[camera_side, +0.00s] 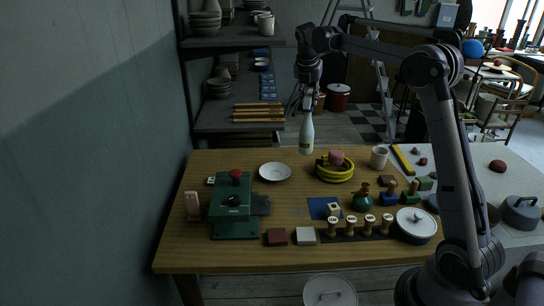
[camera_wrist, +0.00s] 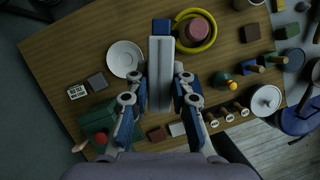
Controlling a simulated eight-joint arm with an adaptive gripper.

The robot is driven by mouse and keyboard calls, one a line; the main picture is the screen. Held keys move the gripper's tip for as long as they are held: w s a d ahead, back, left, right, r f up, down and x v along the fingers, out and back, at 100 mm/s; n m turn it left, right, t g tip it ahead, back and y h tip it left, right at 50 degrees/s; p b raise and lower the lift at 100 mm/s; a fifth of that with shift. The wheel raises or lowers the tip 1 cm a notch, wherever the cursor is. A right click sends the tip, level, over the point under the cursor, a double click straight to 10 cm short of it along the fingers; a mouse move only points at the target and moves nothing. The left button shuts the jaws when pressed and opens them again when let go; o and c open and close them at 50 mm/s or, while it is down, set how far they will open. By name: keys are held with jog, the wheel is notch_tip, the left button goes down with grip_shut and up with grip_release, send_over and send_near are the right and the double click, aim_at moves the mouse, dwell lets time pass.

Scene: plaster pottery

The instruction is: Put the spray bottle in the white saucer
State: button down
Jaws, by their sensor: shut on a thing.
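The white spray bottle (camera_side: 306,136) hangs upright below my gripper (camera_side: 307,102) in the side view. My gripper is shut on its upper end and hides the top. The white saucer (camera_side: 275,172) lies flat on the table, empty, below and left of the bottle in that view. In the wrist view the saucer (camera_wrist: 124,58) is left of my gripper (camera_wrist: 160,82). A long pale shape fills the space between the fingers there; I cannot tell how much of it is the bottle. The bottle appears clear of the table.
Yellow rings (camera_side: 335,172) with a pink lump stand right of the saucer. A green press (camera_side: 236,208) stands front left. A small green vessel with a brownish top (camera_side: 362,198), stamps (camera_side: 350,232) and a lidded pot (camera_side: 416,224) occupy the right. Bare wood surrounds the saucer.

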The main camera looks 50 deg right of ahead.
jog(key=w+a+f, duration=0.7)
jog(key=w+f, duration=0.1)
jog(key=f, duration=0.2)
jog(key=shift+w+f, duration=0.3)
jog(key=shift+w, duration=0.05)
jog(key=shift+f, duration=0.4)
jog(key=c, duration=1.2)
grip_release()
